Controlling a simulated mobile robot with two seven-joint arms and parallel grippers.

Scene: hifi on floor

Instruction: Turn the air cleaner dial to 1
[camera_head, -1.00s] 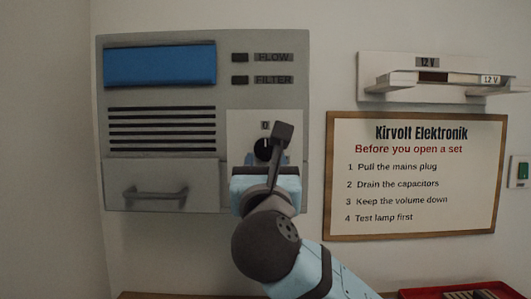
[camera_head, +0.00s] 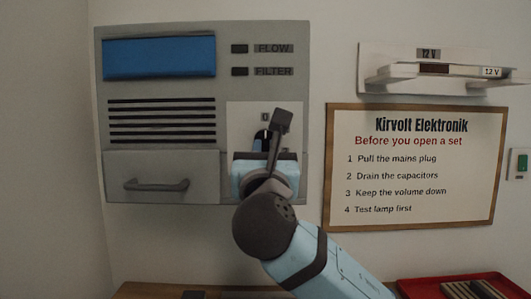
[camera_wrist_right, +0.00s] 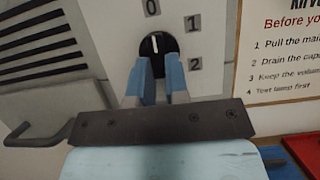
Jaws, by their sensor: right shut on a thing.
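The air cleaner (camera_head: 160,90) is a grey wall unit with a white dial panel (camera_head: 236,125) at its lower right. In the right wrist view its round black dial (camera_wrist_right: 157,45) has a white mark pointing up toward the 0 (camera_wrist_right: 151,7). The 1 (camera_wrist_right: 193,22) is up and right of the dial, the 2 (camera_wrist_right: 195,64) below that. My right gripper (camera_wrist_right: 160,68) is shut on the dial, its blue fingers at the dial's lower part. In the head view my right gripper (camera_head: 262,145) and wrist hide much of the dial. My left gripper is out of view.
A drawer-like handle (camera_head: 157,185) sticks out at the unit's lower left. A framed notice (camera_head: 415,165) and a shelf (camera_head: 435,80) are on the wall to the right. A red tray (camera_head: 420,289) stands at the bottom right.

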